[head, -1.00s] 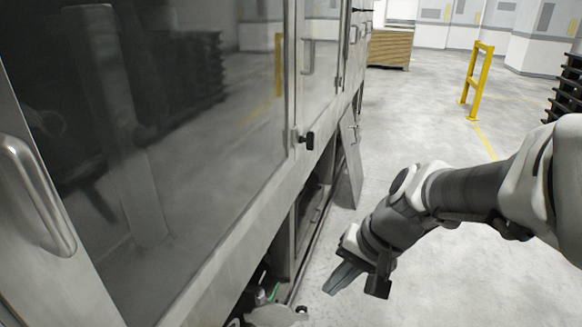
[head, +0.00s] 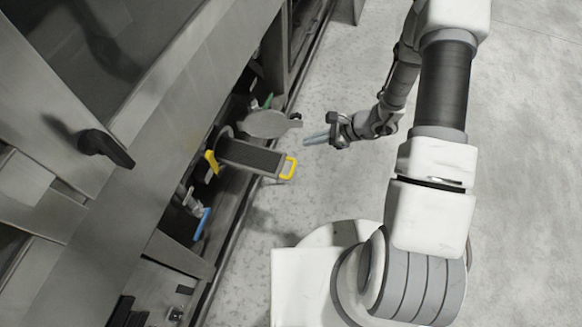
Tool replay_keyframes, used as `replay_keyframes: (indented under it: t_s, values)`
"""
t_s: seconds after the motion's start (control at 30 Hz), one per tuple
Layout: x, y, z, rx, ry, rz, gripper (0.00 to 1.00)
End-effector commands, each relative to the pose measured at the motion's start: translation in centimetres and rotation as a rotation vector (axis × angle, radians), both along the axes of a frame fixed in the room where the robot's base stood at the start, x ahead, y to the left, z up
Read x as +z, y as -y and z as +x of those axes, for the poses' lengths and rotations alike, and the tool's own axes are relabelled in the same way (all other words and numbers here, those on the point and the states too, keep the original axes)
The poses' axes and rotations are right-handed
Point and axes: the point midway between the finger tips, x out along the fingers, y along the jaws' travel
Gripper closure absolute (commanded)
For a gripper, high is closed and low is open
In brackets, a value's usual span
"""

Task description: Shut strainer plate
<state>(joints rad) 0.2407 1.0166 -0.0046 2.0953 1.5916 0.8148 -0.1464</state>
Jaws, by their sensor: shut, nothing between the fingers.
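A flat, rounded grey plate (head: 268,124) with a small tab at its right end juts out of the low opening in the machine's side; I take it to be the strainer plate, standing open. Just below it in the picture, a dark mesh strainer (head: 252,157) with a yellow loop handle (head: 289,167) sticks out of the opening. My gripper (head: 310,138) is shut and empty, to the right of the plate, its fingers pointing left towards it. A small gap shows between the fingertips and the plate's tab. The plate's inner edge is partly hidden inside the dark bay.
A blue lever (head: 201,224) and a green-handled part (head: 268,101) sit in the opening. A black latch handle (head: 105,148) projects from the machine's panel above. A dark rail (head: 236,222) runs along the machine's foot. The floor (head: 345,70) beside my arm is clear.

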Motion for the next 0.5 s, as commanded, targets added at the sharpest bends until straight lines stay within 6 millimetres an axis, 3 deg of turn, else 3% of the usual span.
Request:
replay_keyframes:
  t_s: [0.03, 0.2, 0.5]
  values:
    - [-2.8, 0.2, -0.5, -0.044, -0.038, 0.007, 1.00]
    - [-7.5, 0.7, -1.6, -0.150, -0.112, 0.016, 1.00]
    - [-10.5, -0.4, -1.6, -0.187, -0.138, 0.018, 1.00]
